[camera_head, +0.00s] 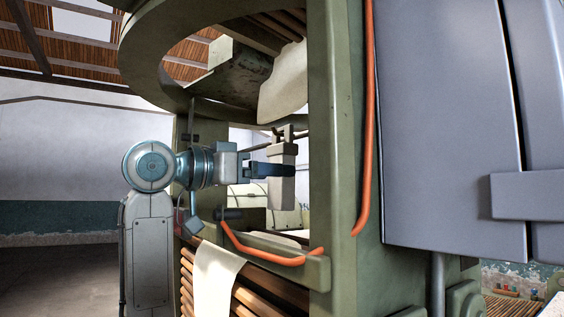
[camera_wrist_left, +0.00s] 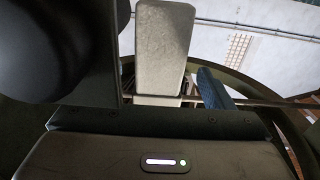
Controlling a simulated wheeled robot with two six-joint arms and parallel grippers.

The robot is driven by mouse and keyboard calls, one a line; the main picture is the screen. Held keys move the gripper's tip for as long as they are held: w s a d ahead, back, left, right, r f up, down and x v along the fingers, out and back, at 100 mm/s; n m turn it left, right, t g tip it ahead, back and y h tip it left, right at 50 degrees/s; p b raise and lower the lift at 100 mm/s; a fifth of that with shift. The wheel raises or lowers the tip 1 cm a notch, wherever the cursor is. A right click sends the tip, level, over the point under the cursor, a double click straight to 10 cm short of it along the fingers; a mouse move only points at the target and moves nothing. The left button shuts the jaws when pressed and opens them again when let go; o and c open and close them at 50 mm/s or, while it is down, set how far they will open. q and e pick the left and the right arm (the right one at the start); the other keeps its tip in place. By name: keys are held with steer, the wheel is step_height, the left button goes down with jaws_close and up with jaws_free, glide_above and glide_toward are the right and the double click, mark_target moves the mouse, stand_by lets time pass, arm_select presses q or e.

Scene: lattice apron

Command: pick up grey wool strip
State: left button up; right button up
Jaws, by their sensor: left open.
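A pale grey, fuzzy-looking piece (camera_head: 282,186), which I take to be the grey wool strip, stands at the tip of my left gripper (camera_head: 284,170) inside the green frame. In the left wrist view the strip (camera_wrist_left: 162,48) stands between the dark left finger and the blue right finger of my left gripper (camera_wrist_left: 165,92). The jaws are open, with a gap visible on the right side. Contact on the left side cannot be told. The strip's middle is partly hidden by a dark blue finger in the head view. My right gripper is not in view.
A green machine frame (camera_head: 338,130) with a round upper ring (camera_head: 140,50) surrounds the arm. An orange tube (camera_head: 368,110) runs down its post. Cream cloth (camera_head: 215,280) hangs over wooden rollers (camera_head: 262,298) below. A large grey panel (camera_head: 445,110) blocks the right.

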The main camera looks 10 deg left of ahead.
arm_select(q)
steer(key=shift+x, duration=1.05)
steer(key=shift+s, duration=0.1)
steer(key=shift+c, duration=0.3)
steer(key=shift+r, duration=0.1)
steer(key=c, duration=0.4)
steer(key=shift+a, duration=0.1)
steer(key=c, duration=0.6)
arm_select(e)
steer(key=shift+s+a+r, duration=0.4)
steer(key=shift+a+r, duration=0.05)
steer(key=shift+a, duration=0.15)
steer(key=shift+d, duration=0.1)
